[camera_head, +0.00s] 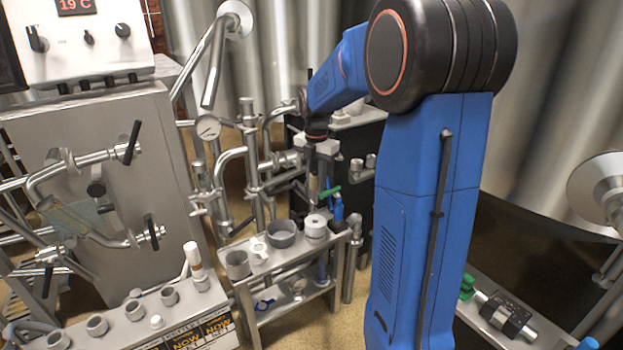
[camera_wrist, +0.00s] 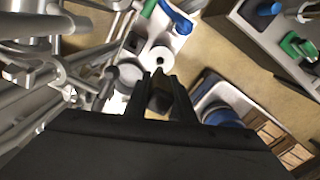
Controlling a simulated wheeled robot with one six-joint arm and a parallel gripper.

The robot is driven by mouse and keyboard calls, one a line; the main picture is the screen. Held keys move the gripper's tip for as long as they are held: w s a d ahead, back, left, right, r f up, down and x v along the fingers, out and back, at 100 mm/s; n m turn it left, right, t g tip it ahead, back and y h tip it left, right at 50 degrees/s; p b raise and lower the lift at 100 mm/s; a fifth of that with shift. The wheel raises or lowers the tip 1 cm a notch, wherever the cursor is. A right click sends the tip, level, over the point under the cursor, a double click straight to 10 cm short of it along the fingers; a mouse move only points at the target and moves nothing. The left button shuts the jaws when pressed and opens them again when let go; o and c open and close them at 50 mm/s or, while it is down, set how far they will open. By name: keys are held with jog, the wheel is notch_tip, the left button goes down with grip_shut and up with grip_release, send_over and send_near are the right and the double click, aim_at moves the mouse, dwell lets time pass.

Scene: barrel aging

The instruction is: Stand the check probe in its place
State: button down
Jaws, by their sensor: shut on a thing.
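My gripper (camera_head: 314,160) hangs pointing down above the small metal stand. It is shut on a slim, pale upright thing (camera_head: 313,188), which I take for the check probe; its lower end is hard to make out. In the wrist view my gripper's dark fingers (camera_wrist: 162,76) come in from below, and the probe is mostly hidden between them. A white round holder with a dark central hole (camera_head: 315,226) stands on the stand's top, below the gripper. It also shows in the wrist view (camera_wrist: 160,57), just beyond the fingertips. The probe appears above the holder, apart from it.
A blue bottle (camera_head: 338,208) and green handle (camera_head: 329,192) are close by the gripper. Steel pipes with a gauge (camera_head: 208,127) rise at left.

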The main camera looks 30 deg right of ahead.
aim_at(316, 204)
jog(key=shift+f, duration=2.7)
jog(key=shift+f, duration=2.95)
dwell(1.5)
jog(key=c, duration=0.6)
grip_release()
